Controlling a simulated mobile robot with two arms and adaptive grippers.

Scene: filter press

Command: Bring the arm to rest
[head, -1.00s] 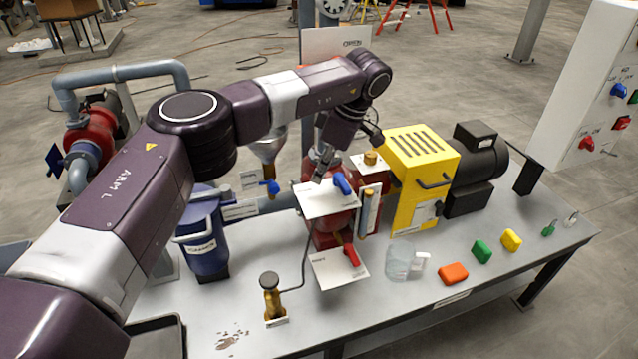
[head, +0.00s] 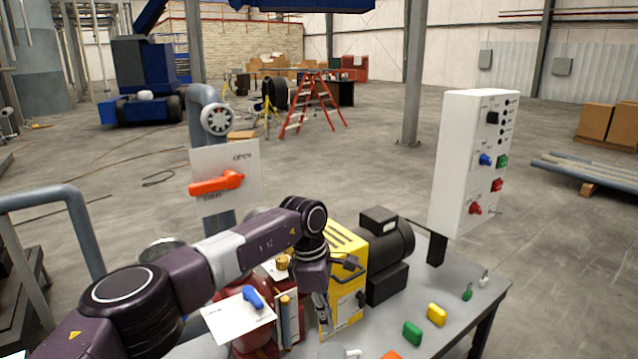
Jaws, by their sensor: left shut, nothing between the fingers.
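My left arm (head: 175,287) comes in from the lower left and reaches across the bench. Its wrist bends downward, and my left gripper (head: 325,318) points down, shut and empty. In the picture the gripper overlaps the front of the yellow housing (head: 345,262). It is to the right of the red unit with the blue-handled valve (head: 252,297). I cannot tell whether the fingertips touch anything. My right gripper is not in view.
On the bench (head: 450,295) lie a green block (head: 412,333), a yellow block (head: 437,314) and small tagged items. A black motor (head: 385,245) stands behind. A white control panel (head: 472,165) rises at right. An orange lever (head: 217,184) sits on a plate at back left.

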